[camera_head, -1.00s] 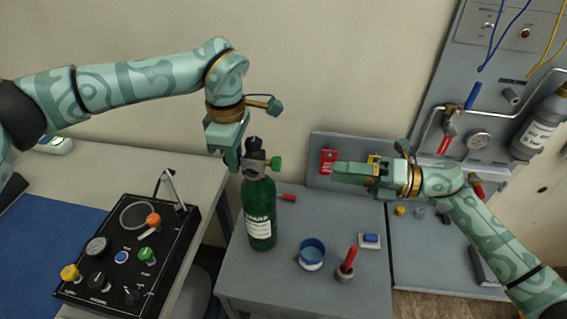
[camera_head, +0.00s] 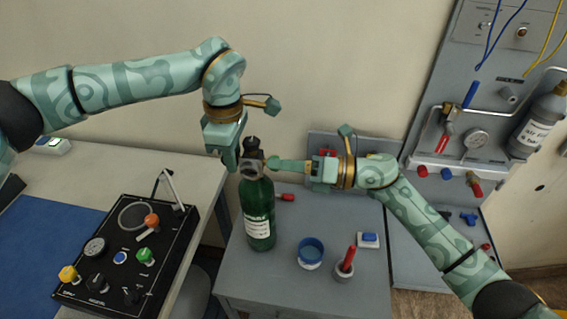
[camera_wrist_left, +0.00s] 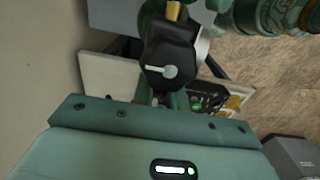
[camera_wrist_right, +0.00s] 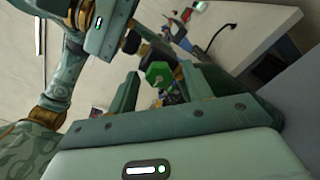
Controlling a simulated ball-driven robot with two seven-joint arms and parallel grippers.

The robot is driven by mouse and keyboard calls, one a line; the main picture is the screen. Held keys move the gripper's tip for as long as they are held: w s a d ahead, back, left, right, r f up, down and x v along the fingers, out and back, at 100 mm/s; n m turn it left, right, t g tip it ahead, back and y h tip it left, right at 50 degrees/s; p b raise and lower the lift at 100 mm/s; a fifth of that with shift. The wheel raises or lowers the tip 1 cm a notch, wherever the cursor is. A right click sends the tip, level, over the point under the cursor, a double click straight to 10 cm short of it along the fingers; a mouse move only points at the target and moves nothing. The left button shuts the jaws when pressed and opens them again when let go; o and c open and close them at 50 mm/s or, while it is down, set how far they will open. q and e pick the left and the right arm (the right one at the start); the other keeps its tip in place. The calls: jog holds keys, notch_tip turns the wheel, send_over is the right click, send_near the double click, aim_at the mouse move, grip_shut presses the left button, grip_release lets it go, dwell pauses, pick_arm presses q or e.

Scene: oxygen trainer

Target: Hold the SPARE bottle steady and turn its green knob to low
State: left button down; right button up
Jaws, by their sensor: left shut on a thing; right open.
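The green SPARE bottle (camera_head: 258,215) stands upright on the grey cabinet top, its white label facing me. My left gripper (camera_head: 240,160) is shut on the bottle's valve at the neck, from the left. The black top of the valve, with a pale pointer line, shows in the left wrist view (camera_wrist_left: 170,55). My right gripper (camera_head: 283,165) comes in level from the right, its fingertips at the valve. In the right wrist view, the green knob (camera_wrist_right: 158,73) lies between its open fingers, which look apart from it. The fingers hide most of the knob in the head view.
A blue cup (camera_head: 311,252), a holder with a red-handled tool (camera_head: 345,265) and a blue-topped block (camera_head: 368,240) stand right of the bottle. A red piece (camera_head: 287,197) lies behind it. A black control box (camera_head: 130,255) is on the left table.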

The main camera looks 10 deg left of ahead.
pick_arm(q)
jog(key=shift+r, duration=0.1)
pick_arm(e)
jog(key=c, duration=1)
jog(key=shift+m, duration=0.3)
jog(key=shift+w+m, duration=0.1)
jog(key=shift+m, duration=8.5)
jog(key=shift+f, duration=0.1)
